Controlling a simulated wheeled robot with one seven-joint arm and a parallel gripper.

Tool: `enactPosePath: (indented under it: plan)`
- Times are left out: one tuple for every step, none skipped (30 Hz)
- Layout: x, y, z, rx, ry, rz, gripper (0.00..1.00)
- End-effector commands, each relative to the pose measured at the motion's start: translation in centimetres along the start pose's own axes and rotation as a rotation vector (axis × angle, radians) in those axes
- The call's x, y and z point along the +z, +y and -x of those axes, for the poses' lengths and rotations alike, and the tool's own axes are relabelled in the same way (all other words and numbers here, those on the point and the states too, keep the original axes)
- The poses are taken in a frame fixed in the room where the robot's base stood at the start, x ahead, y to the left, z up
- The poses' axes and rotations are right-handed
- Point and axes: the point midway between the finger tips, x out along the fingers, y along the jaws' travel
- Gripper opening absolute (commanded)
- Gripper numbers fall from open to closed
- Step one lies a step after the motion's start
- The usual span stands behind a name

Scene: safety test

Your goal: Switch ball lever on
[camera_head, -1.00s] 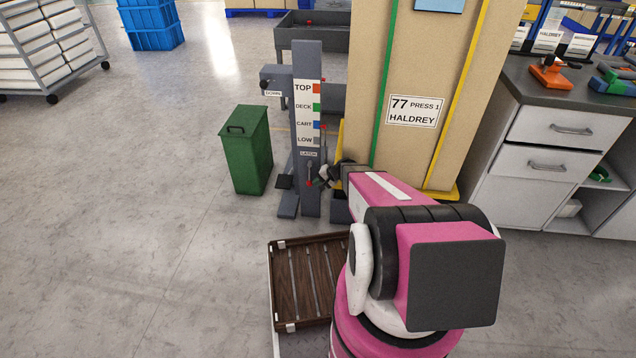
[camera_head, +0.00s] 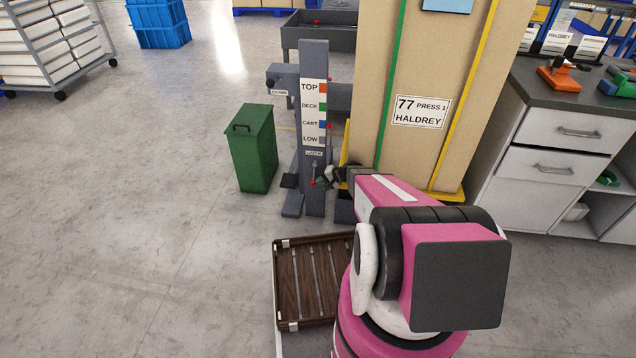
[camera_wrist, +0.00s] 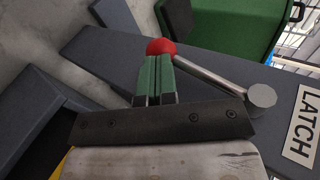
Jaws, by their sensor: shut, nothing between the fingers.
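The ball lever shows in the wrist view as a red ball (camera_wrist: 161,47) on a thin metal rod (camera_wrist: 212,74), which runs to a round pivot (camera_wrist: 262,96) on the grey post (camera_wrist: 180,100). A LATCH label (camera_wrist: 303,125) is beside the pivot. In the head view the lever (camera_head: 314,172) hangs low on the post, under the label. My gripper (camera_wrist: 157,62) is shut, its green fingertips together right at the red ball. Whether they touch it I cannot tell. In the head view my gripper (camera_head: 322,181) is small and partly dark against the post.
The post bears TOP, DECK, CART and LOW labels (camera_head: 313,112). A green bin (camera_head: 252,148) stands left of it. A large tan cabinet (camera_head: 425,70) is close on the right. A brown slatted tray (camera_head: 290,295) lies in front. Open floor is to the left.

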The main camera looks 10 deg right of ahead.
Motion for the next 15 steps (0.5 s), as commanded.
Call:
enactPosePath:
  plan:
    - [0.1,-0.1,1.1,-0.001,0.002,-0.001,0.0]
    - [0.1,-0.1,1.8,-0.001,0.003,-0.001,0.0]
    - [0.2,-0.1,2.5,-0.002,0.004,-0.001,0.0]
    - [0.2,-0.2,3.1,-0.003,0.003,-0.001,0.0]
    - [0.2,-0.2,3.7,-0.003,0.002,-0.002,0.0]
    - [0.2,-0.1,4.5,-0.003,0.003,-0.002,0.0]
    - [0.2,-0.1,5.1,-0.003,0.003,-0.002,0.0]
    - [0.2,-0.1,5.6,-0.003,0.003,-0.002,0.0]
    - [0.3,-0.1,6.3,-0.003,0.002,-0.002,0.0]
    - [0.3,-0.1,6.7,-0.004,0.002,-0.002,0.0]
    - [0.2,-0.1,7.2,-0.004,0.002,-0.002,0.0]
    - [0.2,-0.1,7.7,-0.004,0.003,-0.002,0.0]
    - [0.2,-0.2,8.0,-0.004,0.002,-0.002,0.0]
    - [0.2,-0.2,8.3,-0.005,0.002,-0.001,0.0]
    - [0.2,-0.2,8.7,-0.005,0.001,-0.001,0.0]
